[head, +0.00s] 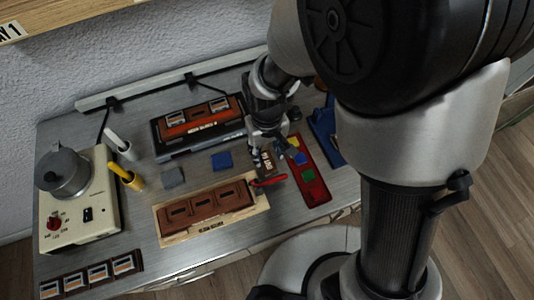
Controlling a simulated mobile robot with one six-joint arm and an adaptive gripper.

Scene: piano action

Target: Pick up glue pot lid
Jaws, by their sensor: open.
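The glue pot (66,181) is a grey metal pot on a cream heater box at the left end of the bench. A grey round top that looks like its lid (62,165) sits on it, with small parts sticking out at its upper and left edges. My gripper (272,158) is open, pointing down over the right-centre of the bench, well to the right of the pot. It is close to a small dark labelled block (264,163); I cannot tell whether they touch. My arm hides part of the bench's right side.
Between pot and gripper lie a black-and-red rack (198,127), a brown block tray (207,207), and grey (173,177) and blue (222,160) blocks. A red strip (309,178) lies right.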

